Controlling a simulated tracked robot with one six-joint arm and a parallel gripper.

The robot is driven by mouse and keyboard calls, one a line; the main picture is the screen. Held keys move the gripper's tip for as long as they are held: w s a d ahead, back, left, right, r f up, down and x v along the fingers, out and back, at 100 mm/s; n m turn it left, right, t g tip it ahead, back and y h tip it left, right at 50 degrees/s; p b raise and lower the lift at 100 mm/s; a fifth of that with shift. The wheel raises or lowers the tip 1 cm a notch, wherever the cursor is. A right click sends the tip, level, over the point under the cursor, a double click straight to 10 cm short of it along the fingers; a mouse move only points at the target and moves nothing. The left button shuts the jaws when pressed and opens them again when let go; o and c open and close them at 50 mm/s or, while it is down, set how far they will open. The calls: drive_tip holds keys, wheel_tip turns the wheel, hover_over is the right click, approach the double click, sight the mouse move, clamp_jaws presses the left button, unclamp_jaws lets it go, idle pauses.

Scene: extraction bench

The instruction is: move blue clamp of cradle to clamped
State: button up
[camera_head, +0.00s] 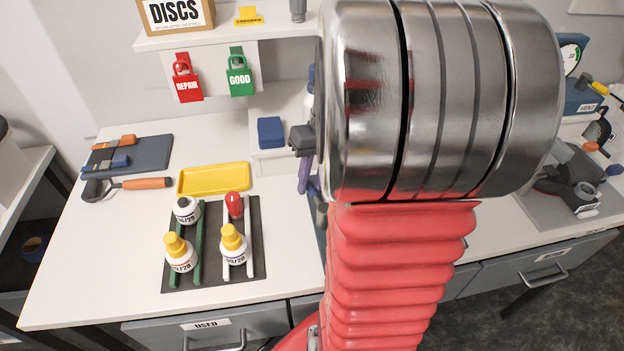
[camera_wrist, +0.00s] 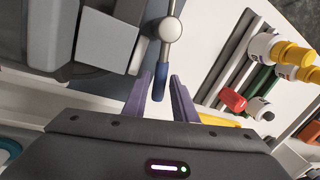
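The blue clamp (camera_wrist: 162,72) shows in the wrist view as a thin metal rod with a pale round knob and a dark blue grip. Grey blocks (camera_wrist: 108,42) to its left appear to be part of the cradle. My gripper (camera_wrist: 162,80) has two purple fingers, one on each side of the blue grip. The fingers stand apart and look open around it; contact is not clear. In the head view a purple finger of my gripper (camera_head: 305,174) shows left of my arm. My arm hides the cradle and clamp there.
A dark rack (camera_head: 255,268) with several capped bottles stands left of my gripper. A yellow tray (camera_head: 214,179) and a blue block (camera_head: 271,132) lie behind it. A red REPAIR tag (camera_head: 187,82) and a green GOOD tag (camera_head: 239,78) hang at the back.

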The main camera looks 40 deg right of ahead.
clamp_jaws()
idle(0.5)
drive_tip(key=shift+w+a+n+g, duration=0.2)
drive_tip(key=shift+a+n, duration=0.35)
drive_tip(key=shift+n, duration=0.3)
drive_tip(key=shift+w+a+n+g, duration=0.1)
drive_tip(key=shift+a+n+g, duration=0.1)
drive_tip(key=shift+a+n, duration=0.5)
drive_tip(key=a+n, duration=0.1)
drive_tip(key=n, duration=0.1)
drive_tip(key=a+n, duration=0.1)
drive_tip(key=n, duration=0.1)
drive_tip(key=shift+s+g, duration=0.1)
drive_tip(key=shift+g, duration=0.2)
drive_tip(key=a+n, duration=0.1)
drive_tip(key=n, duration=0.1)
drive_tip(key=s+a+n, duration=0.1)
drive_tip(key=n, duration=0.1)
drive_tip(key=shift+a+n+g, duration=0.25)
drive_tip(key=shift+a+g, duration=0.1)
drive_tip(key=shift+g, duration=0.05)
drive_tip(key=shift+s+a+n+h, duration=0.2)
drive_tip(key=shift+s+a+n, duration=0.25)
drive_tip(key=shift+n, duration=0.4)
drive_tip(key=shift+s+a+n+h, duration=0.2)
drive_tip(key=shift+s+a+n, duration=0.2)
drive_tip(key=shift+n, duration=0.45)
drive_tip(key=shift+o, duration=2)
unclamp_jaws()
